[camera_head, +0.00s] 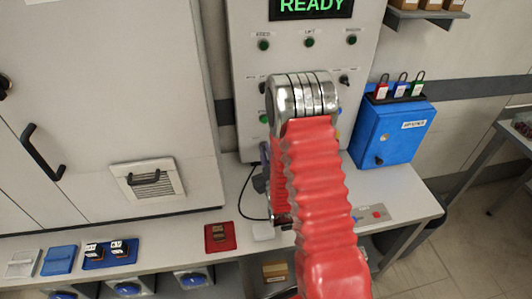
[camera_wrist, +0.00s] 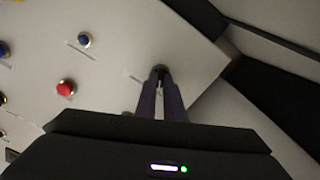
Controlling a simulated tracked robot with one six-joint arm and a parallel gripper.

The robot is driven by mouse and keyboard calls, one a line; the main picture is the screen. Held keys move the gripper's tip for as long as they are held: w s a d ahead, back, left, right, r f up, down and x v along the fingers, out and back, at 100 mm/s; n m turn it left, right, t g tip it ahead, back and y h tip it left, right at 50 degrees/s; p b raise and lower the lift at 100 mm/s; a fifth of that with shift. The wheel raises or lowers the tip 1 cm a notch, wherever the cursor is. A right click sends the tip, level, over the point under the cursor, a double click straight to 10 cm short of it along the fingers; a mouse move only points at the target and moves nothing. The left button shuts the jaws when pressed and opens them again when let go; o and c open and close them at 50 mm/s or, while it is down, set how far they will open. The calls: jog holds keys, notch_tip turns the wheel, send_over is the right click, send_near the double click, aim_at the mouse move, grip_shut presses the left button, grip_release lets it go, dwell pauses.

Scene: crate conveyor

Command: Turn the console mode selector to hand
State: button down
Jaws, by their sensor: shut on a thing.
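The console (camera_head: 240,20) is a pale upright panel with a green READY display at the top. It also shows in the wrist view (camera_wrist: 125,40). In the wrist view the two dark fingers of my gripper (camera_wrist: 160,80) are closed around a small dark selector knob (camera_wrist: 160,68) near the panel's edge. The fingers hide most of the knob, and I cannot read its label or setting. In the head view my red-sleeved arm covers the gripper and the panel's lower middle. Small dark knobs show on the panel at left (camera_head: 263,87) and right (camera_head: 345,81).
A red button (camera_wrist: 66,87) and a blue button (camera_wrist: 84,39) sit on the panel near my gripper. A blue box (camera_head: 390,135) with padlocks on top stands right of the console. A bench (camera_head: 200,225) with small trays runs below.

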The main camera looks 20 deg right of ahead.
jog(key=shift+a+f+m, duration=0.1)
jog(key=shift+m, duration=0.3)
jog(key=c, duration=1.9)
grip_release()
jog(key=shift+o, duration=0.2)
jog(key=shift+s, duration=0.15)
